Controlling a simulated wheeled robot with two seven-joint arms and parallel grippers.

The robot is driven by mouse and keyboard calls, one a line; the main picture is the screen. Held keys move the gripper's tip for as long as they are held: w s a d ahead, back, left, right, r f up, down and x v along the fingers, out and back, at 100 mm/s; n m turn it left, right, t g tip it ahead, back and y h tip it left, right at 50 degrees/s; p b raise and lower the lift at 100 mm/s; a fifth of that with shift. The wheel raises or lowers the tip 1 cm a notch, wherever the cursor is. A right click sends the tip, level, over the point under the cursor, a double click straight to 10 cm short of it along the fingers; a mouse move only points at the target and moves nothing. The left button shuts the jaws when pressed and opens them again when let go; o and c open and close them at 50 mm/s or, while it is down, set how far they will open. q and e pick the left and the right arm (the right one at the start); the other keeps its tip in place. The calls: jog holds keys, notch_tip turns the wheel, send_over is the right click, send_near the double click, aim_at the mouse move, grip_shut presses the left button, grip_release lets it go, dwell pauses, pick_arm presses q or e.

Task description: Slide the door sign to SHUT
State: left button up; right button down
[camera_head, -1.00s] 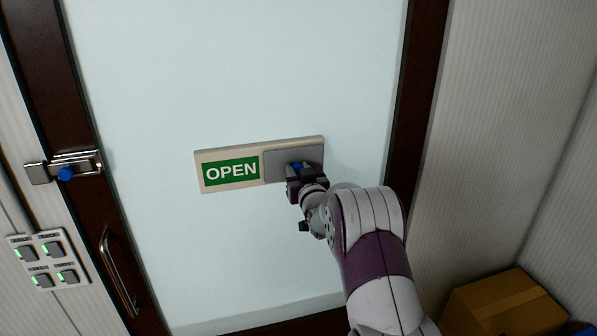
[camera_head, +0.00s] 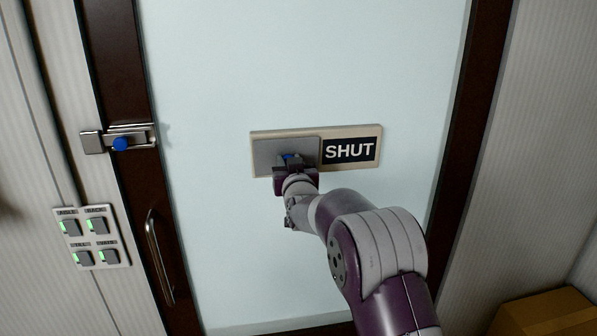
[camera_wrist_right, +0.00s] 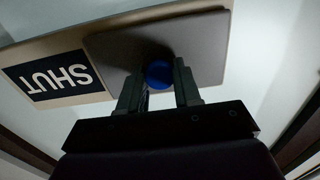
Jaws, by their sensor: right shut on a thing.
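The door sign (camera_head: 316,134) is a beige board on the pale door. Its grey sliding plate (camera_head: 265,155) covers the left half, and a black panel reading SHUT (camera_head: 350,149) shows on the right half. My right gripper (camera_head: 291,163) is at the plate, shut on its blue knob (camera_head: 287,156). In the right wrist view the two fingers of my right gripper (camera_wrist_right: 159,88) stand on either side of the blue knob (camera_wrist_right: 159,73), with the SHUT panel (camera_wrist_right: 54,76) upside down beside the grey plate (camera_wrist_right: 205,45). My left gripper is not in view.
The door has a dark frame, with a metal bolt with a blue knob (camera_head: 120,143) and a curved handle (camera_head: 158,258) at left. A switch panel (camera_head: 91,238) is on the left wall. A cardboard box (camera_head: 545,315) is at bottom right.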

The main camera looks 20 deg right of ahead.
jog(key=shift+a, duration=0.1)
dwell(0.3)
jog(key=c, duration=1)
grip_release()
jog(key=shift+o, duration=1.1)
jog(key=shift+a+r, duration=0.15)
jog(key=b+v, duration=0.5)
jog(key=v, duration=0.8)
jog(key=shift+a+b, duration=0.2)
jog(key=shift+b, duration=0.2)
jog(key=shift+r, duration=0.15)
